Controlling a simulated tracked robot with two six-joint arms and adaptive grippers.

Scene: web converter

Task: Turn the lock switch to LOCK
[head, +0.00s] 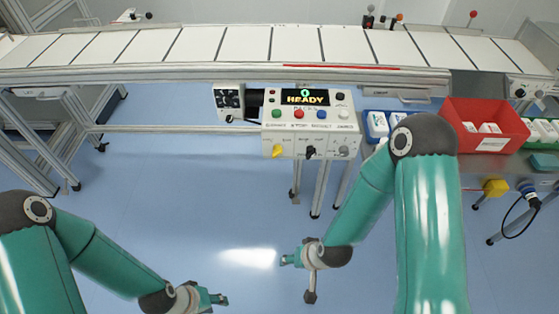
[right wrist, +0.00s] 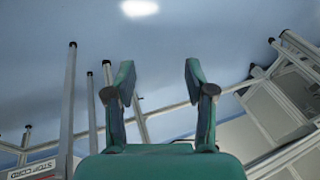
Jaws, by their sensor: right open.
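The control box (head: 312,124) hangs at the front of the conveyor, with a display reading READY. Its lower face carries a yellow switch (head: 277,151), a black switch (head: 310,152) and a grey switch (head: 344,152). Their labels are too small to tell which is the lock switch or how it is set. My left gripper (head: 216,299) is low in the head view, well below and left of the box; its jaw opening cannot be made out. My right gripper (head: 290,260) is below the box, apart from it. In the right wrist view its fingers (right wrist: 160,76) are spread and empty.
The conveyor (head: 240,45) with pale panels spans the back. A red bin (head: 484,125) and blue bins (head: 376,125) stand on a bench at right, near my right arm. A yellow device (head: 495,187) is at the bench front.

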